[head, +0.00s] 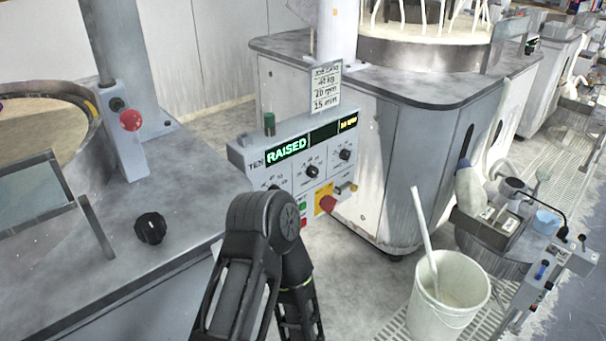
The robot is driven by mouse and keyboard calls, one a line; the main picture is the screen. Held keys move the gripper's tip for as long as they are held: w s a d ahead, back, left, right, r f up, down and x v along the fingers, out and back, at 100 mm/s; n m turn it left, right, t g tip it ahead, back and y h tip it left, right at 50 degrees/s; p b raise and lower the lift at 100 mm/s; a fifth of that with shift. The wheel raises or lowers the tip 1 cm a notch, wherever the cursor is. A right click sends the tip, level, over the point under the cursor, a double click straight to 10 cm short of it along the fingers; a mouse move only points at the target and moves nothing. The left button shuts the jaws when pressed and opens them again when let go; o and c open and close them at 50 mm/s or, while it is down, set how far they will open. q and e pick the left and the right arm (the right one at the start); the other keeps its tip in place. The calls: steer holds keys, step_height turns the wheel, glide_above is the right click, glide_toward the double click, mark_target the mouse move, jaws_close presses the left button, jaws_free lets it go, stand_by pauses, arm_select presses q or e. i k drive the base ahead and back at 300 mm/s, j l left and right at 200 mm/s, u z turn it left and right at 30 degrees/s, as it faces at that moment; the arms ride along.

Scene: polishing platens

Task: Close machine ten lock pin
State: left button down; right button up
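A grey control box (300,150) labelled TEN stands in the middle of the head view. Its green display (287,150) reads RAISED. Knobs sit below the display. At its lower right are a yellow plate (323,192), a red knob (328,203) and a small brass-coloured piece (346,188). A green cylinder (269,124) stands on top of the box. I cannot tell which part is the lock pin. A dark link of one of my arms covers the box's lower left. No gripper fingers show in this view.
A grey bench (60,270) with a black knob (150,228) and a post with a red button (130,120) fills the left. A grey machine cabinet (400,150) stands behind the box. A white bucket (448,295) with a stick stands at lower right.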

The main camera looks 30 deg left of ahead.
mark_target(131, 120)
steer(key=u, duration=2)
